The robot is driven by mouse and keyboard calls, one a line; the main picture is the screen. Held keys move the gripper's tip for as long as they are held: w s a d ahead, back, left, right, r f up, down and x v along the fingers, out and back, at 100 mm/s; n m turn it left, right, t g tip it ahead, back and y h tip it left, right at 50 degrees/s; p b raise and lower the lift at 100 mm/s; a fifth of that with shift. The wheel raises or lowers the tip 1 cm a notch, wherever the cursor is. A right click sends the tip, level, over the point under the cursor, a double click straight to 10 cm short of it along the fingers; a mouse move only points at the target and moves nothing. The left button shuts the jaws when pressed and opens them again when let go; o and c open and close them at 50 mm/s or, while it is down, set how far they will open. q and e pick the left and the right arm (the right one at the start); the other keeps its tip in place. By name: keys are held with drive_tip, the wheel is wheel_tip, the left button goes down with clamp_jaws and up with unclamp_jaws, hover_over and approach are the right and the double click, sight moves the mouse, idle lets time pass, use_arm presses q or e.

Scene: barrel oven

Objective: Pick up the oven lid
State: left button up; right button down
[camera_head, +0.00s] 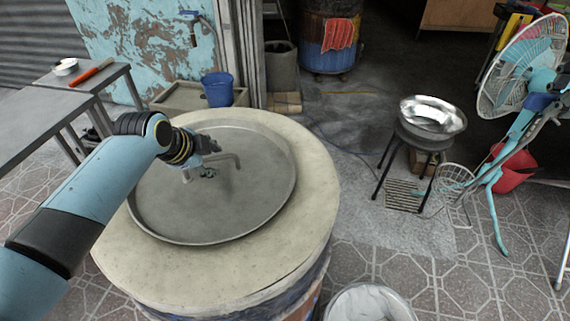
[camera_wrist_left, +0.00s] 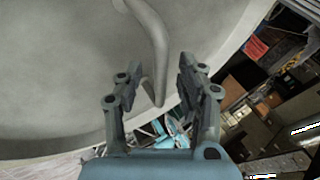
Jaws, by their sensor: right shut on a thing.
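The oven lid (camera_head: 215,205) is a wide round grey metal disc with a raised rim, lying flat on the pale barrel oven top. Its bent bar handle (camera_head: 237,163) rises near the middle, partly hidden by my left gripper. My left gripper (camera_head: 212,147) is over the lid, close to the handle. In the left wrist view, its two fingers (camera_wrist_left: 161,76) are spread open, and the handle (camera_wrist_left: 155,40) runs from the top into the space between them. I cannot tell whether they touch it. The lid (camera_wrist_left: 60,75) fills the left of that view. My right gripper is not seen.
The barrel oven's rim (camera_head: 305,235) surrounds the lid. A table (camera_head: 40,120) stands at left, with a blue bucket (camera_head: 217,89) behind the oven. A metal bowl (camera_head: 432,115) on a stool and a fan (camera_head: 525,60) stand at right.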

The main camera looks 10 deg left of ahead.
use_arm(q)
clamp_jaws()
idle(0.5)
